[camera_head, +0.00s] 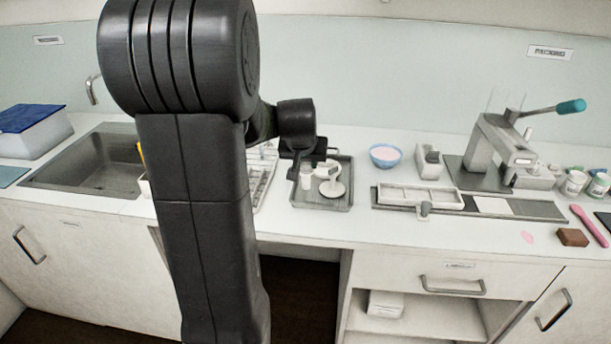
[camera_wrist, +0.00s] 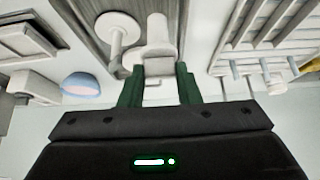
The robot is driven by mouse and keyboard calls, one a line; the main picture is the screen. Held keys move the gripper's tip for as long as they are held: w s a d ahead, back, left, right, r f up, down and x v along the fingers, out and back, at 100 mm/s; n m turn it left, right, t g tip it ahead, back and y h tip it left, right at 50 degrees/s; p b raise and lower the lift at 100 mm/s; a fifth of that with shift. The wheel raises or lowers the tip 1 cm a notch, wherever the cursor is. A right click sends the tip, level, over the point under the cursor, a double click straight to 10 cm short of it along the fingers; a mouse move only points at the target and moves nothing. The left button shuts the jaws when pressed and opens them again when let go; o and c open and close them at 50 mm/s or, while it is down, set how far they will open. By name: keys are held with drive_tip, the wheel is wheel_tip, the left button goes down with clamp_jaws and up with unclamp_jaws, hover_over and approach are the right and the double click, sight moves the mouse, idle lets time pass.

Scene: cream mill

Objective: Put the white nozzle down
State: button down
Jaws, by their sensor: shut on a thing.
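My gripper (camera_head: 305,162) is over the grey tray (camera_head: 325,207) on the counter, pointing down. It is shut on the white nozzle (camera_head: 306,180). In the wrist view the nozzle (camera_wrist: 161,35) sits between the two green fingertips (camera_wrist: 160,80), its wider part beyond them. Whether its end touches the tray floor I cannot tell. A white piece with a round base (camera_head: 334,188) stands in the tray just right of the nozzle; it also shows in the wrist view (camera_wrist: 118,28).
A wire rack (camera_head: 262,180) is left of the tray, partly behind my arm. A blue-rimmed bowl (camera_head: 385,155) and a white compartment tray (camera_head: 415,195) are to the right. A lever press (camera_head: 500,150) stands farther right. A sink (camera_head: 95,165) is at left.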

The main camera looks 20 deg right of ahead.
sight(305, 173)
drive_tip(key=shift+f, duration=2.05)
drive_tip(key=shift+f, duration=0.1)
drive_tip(key=c, duration=1.1)
unclamp_jaws()
drive_tip(key=shift+o, duration=0.2)
drive_tip(key=shift+s+r, duration=0.1)
drive_tip(key=shift+r, duration=0.3)
drive_tip(key=v, duration=1.1)
drive_tip(key=shift+s+a, duration=0.15)
drive_tip(key=shift+r, duration=0.1)
